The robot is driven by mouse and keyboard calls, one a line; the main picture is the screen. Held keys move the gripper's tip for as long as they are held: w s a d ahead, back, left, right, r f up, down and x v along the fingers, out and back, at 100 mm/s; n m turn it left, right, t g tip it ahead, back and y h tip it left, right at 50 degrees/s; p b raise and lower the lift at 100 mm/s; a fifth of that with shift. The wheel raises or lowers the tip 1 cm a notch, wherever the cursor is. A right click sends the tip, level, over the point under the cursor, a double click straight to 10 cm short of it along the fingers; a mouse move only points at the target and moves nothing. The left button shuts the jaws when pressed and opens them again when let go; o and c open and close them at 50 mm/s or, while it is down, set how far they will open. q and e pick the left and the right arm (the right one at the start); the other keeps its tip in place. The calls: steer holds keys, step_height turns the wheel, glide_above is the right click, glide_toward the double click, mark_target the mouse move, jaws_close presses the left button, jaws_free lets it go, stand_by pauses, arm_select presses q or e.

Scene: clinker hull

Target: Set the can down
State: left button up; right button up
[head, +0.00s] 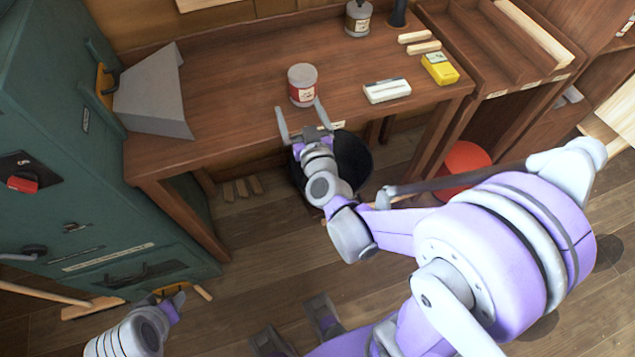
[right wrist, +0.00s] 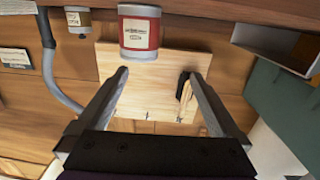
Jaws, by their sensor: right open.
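The can (head: 302,85) has a red and cream label and a grey top. It stands upright on the wooden workbench (head: 230,95), near the front edge. My right gripper (head: 300,108) is open and empty at that edge, its fingers pointing at the can. In the right wrist view the can (right wrist: 139,32) shows beyond the open fingertips (right wrist: 155,76), a little left of their middle and apart from them. My left gripper (head: 168,304) is low at the bottom left, away from the bench; its jaws are too unclear to judge.
A white box (head: 387,91) and a yellow object (head: 440,69) lie right of the can. A grey angular hood (head: 152,98) is at the left beside a green cabinet (head: 50,150). The bench between hood and can is clear.

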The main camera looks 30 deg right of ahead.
steer(key=s+a+f+n+g+y, duration=0.3)
steer(key=s+a+n+g+y, duration=0.25)
steer(key=a, duration=0.45)
steer(key=s+d+f+m+g, duration=0.1)
steer(key=s+f+g, duration=0.1)
steer(key=s, duration=0.5)
steer(key=s+d+f+m+g, duration=0.1)
steer(key=s+f+g, duration=0.2)
steer(key=s, duration=0.5)
steer(key=shift+s+f+g+h, duration=0.3)
steer(key=shift+g+h, duration=0.05)
steer(key=shift+g, duration=0.4)
